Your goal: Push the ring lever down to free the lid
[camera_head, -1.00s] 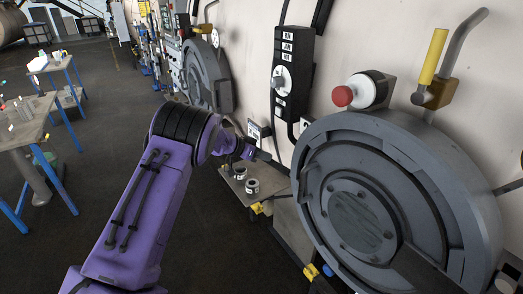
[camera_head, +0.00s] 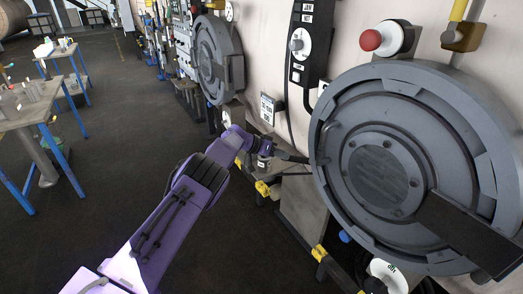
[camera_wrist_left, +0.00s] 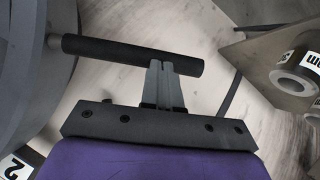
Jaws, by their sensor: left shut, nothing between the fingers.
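The round grey lid (camera_head: 378,168) with its ring fills the right of the head view and looks closed. The ring lever is a dark bar (camera_head: 292,158) sticking out from the ring's left edge. In the left wrist view it is a black round handle (camera_wrist_left: 110,52) on a grey stem at the left. My right gripper is not in view.
A red push button (camera_head: 371,40) and a black control box (camera_head: 307,45) are above the lid. A second round door (camera_head: 213,60) stands farther back along the wall. Work tables (camera_head: 28,108) are at the left. The dark floor between is clear.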

